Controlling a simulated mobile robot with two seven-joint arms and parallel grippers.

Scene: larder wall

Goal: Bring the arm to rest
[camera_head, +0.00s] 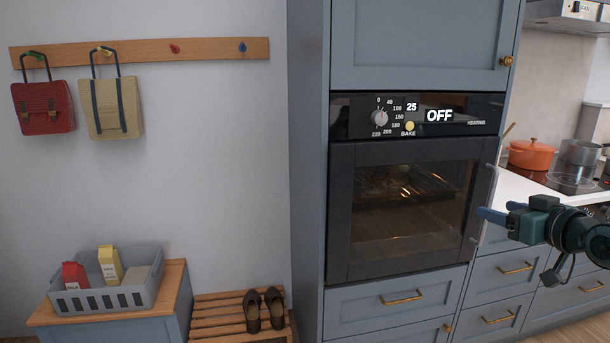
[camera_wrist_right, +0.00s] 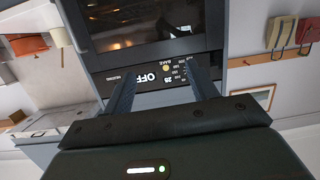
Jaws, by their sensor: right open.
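My right gripper (camera_head: 492,215) comes in from the right in the head view, in front of the drawers and beside the oven door's handle. Its blue fingers are apart and hold nothing. In the right wrist view the two fingers (camera_wrist_right: 165,88) spread toward the oven panel, with a gap between them. I cannot tell from the head view whether a finger touches the handle. My left gripper is in neither view.
The oven (camera_head: 405,205) is shut and its panel reads OFF. An orange pot (camera_head: 531,156) stands on the counter at right. A grey crate (camera_head: 105,298) with cartons sits on a low cabinet at left. Shoes (camera_head: 263,310) rest on a slatted bench. Two bags hang on a peg rail (camera_head: 210,48).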

